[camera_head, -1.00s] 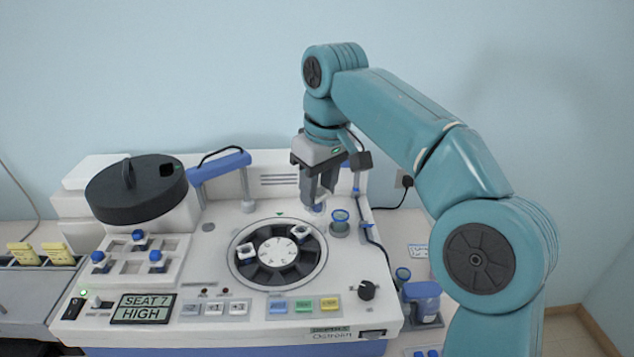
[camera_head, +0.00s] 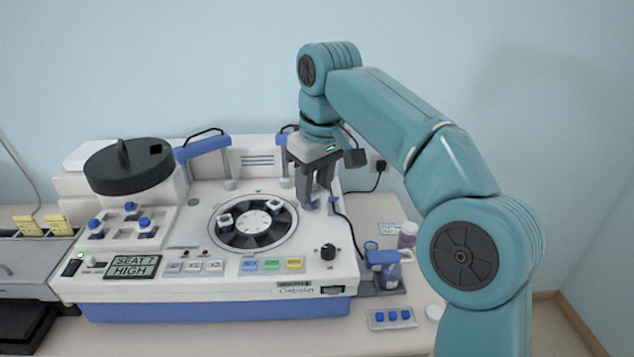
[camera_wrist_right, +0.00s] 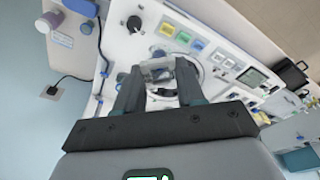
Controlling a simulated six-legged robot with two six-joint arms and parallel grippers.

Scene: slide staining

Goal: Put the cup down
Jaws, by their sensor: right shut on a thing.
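My right gripper (camera_head: 314,198) hangs straight down over the right rear part of the white machine. It is shut on a small pale cup, which shows between the fingertips in the right wrist view (camera_wrist_right: 157,70). In the head view the cup is mostly hidden by the fingers. The fingertips are at the blue-rimmed post on the machine's top, which is largely hidden behind them. I cannot tell whether the cup touches it. My left gripper is not in view.
The round rotor (camera_head: 252,222) with two white cups on it lies left of my gripper. A black lid (camera_head: 128,170) and a rack with blue-topped pieces (camera_head: 125,228) are further left. A dark knob (camera_head: 328,252) and bottles (camera_head: 388,272) are at the right.

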